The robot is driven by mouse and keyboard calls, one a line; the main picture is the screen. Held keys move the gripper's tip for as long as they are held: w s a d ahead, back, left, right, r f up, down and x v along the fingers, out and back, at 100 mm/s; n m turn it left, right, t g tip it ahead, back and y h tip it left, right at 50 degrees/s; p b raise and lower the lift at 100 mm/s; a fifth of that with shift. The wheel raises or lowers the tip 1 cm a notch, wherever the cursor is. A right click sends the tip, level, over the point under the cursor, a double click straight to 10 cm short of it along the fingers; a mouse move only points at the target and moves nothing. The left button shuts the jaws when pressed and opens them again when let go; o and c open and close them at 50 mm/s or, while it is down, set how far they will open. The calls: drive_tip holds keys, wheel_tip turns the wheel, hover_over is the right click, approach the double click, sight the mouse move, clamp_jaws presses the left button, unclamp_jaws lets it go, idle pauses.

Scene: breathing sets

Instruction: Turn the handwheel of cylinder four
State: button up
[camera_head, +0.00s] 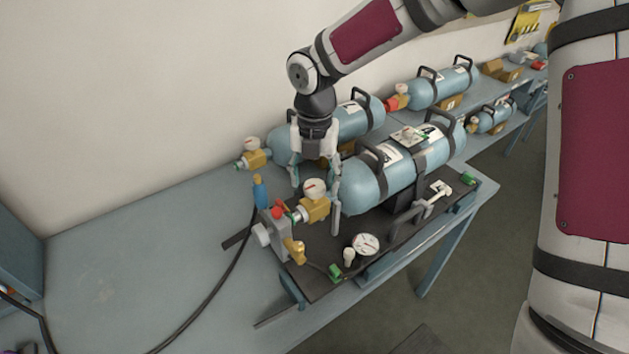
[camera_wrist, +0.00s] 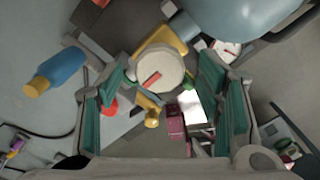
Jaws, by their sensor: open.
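The nearest blue cylinder (camera_head: 370,190) lies in a black cradle on the bench; its number is too small to read. Its brass valve (camera_head: 315,208) carries a round, pale-faced gauge (camera_head: 315,187). Small red parts (camera_head: 278,211) show at the valve's left end; I cannot tell which part is the handwheel. My gripper (camera_head: 314,192) points down over the valve, open, with its fingers on either side of the gauge. In the wrist view the round gauge (camera_wrist: 160,72) and brass body (camera_wrist: 181,30) lie between the green finger pads. Contact is unclear.
A grey fitting (camera_head: 270,235), a blue-orange tool (camera_head: 260,192), a loose gauge (camera_head: 365,244) and a black hose (camera_head: 235,260) are close by. The bench's left part (camera_head: 130,270) is clear.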

sight(315, 185)
wheel_tip(315, 185, up, 11)
idle(0.3)
